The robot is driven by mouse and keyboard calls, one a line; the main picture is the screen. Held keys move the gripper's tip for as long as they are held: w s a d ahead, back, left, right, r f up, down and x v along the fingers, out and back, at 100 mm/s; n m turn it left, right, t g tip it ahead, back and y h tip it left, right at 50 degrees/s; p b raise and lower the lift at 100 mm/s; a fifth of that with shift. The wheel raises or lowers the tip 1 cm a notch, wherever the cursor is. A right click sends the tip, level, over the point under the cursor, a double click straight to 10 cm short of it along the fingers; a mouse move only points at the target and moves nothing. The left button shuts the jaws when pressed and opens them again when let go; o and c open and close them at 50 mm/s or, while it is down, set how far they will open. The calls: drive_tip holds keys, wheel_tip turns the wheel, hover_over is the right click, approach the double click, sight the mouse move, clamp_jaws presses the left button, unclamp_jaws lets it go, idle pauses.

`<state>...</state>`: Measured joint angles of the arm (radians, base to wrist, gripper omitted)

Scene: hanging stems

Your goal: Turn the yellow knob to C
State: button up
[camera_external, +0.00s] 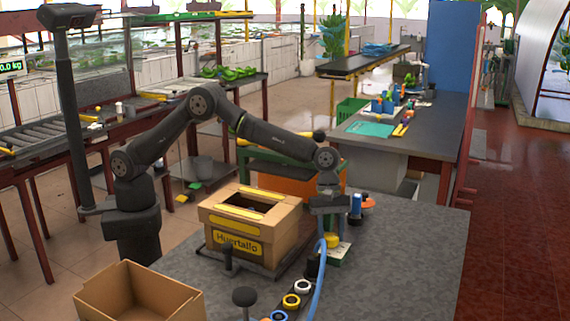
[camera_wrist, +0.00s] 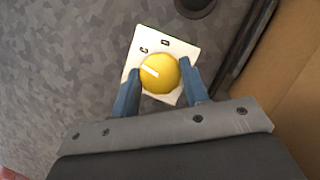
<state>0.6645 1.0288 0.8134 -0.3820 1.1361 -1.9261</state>
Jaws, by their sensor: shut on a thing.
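The yellow knob (camera_wrist: 158,74) sits on a white plate (camera_wrist: 172,38) with small dark letters along its far side; one looks like C, the other is too small to read surely. A white line on the knob slants toward the upper left, below the C-like mark; its exact setting is hard to tell. My gripper (camera_wrist: 160,72) has its two blue fingers on either side of the knob, shut on it. In the external view the knob (camera_external: 333,240) shows under my gripper (camera_external: 334,222), at the grey table's middle; part of the plate (camera_external: 338,256) shows beside it.
A cardboard box (camera_external: 248,238) labelled Huertallo stands left of the knob, close to the gripper. An open carton (camera_external: 140,295) is at front left. The table's right side is clear.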

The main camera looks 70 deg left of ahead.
idle(0.4)
drive_tip(key=o, duration=1)
